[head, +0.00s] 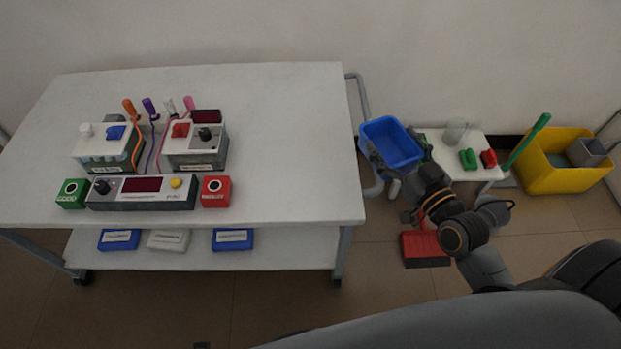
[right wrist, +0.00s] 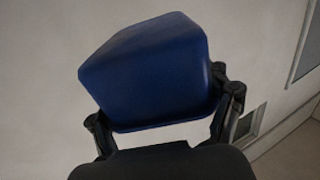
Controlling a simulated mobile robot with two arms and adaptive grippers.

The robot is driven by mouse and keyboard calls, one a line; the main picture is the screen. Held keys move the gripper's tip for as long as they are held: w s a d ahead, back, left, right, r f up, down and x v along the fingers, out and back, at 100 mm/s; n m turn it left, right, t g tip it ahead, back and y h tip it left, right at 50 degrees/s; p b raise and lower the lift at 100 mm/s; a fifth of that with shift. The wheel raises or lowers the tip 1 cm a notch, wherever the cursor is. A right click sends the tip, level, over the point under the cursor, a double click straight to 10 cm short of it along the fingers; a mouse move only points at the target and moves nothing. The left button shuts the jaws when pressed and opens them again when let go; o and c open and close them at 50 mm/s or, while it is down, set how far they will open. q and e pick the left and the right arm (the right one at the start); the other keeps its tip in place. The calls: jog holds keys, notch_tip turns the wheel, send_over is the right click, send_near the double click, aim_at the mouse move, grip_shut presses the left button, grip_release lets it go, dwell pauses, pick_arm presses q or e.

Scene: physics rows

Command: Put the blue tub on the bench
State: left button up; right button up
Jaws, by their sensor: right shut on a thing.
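The blue tub (head: 391,143) is open-topped and looks empty in the head view. It is in the air to the right of the bench (head: 290,130), apart from the bench's right edge. My right gripper (head: 416,160) is shut on the tub at its right side. In the right wrist view the tub (right wrist: 150,70) fills the space between the fingers, and it looks tilted there. The bench is a white table on wheels with a lower shelf. My left gripper is not in view.
Devices with screens (head: 140,190) and coloured-handled tools stand on the bench's left half; its right half is clear. A small white table (head: 465,140), a yellow bin (head: 550,175) and a red box (head: 425,250) are at the right. Blue and white boxes lie on the lower shelf.

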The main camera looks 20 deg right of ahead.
jog(key=shift+w+d+f, duration=0.25)
jog(key=shift+f, duration=0.05)
jog(key=w+a+f+b, duration=0.1)
jog(key=a+f, duration=0.2)
jog(key=a, duration=0.1)
jog(key=w+a+f, duration=0.2)
jog(key=a+f, duration=0.1)
jog(key=a, duration=0.1)
jog(key=w+a+f+b, duration=0.1)
jog(key=a+f, duration=0.2)
jog(key=a, duration=0.1)
jog(key=shift+w+a+b, duration=0.1)
jog(key=shift+w+b, duration=0.25)
jog(key=shift+w, duration=0.05)
jog(key=shift+w+a+f, duration=0.1)
jog(key=shift+a+f, duration=0.2)
notch_tip(320, 180, down, 3)
jog(key=shift+b, duration=0.95)
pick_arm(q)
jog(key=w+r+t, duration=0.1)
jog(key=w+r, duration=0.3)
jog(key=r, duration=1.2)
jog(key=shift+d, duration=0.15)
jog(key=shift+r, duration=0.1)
pick_arm(e)
jog(key=shift+f, duration=0.15)
jog(key=o, duration=1.1)
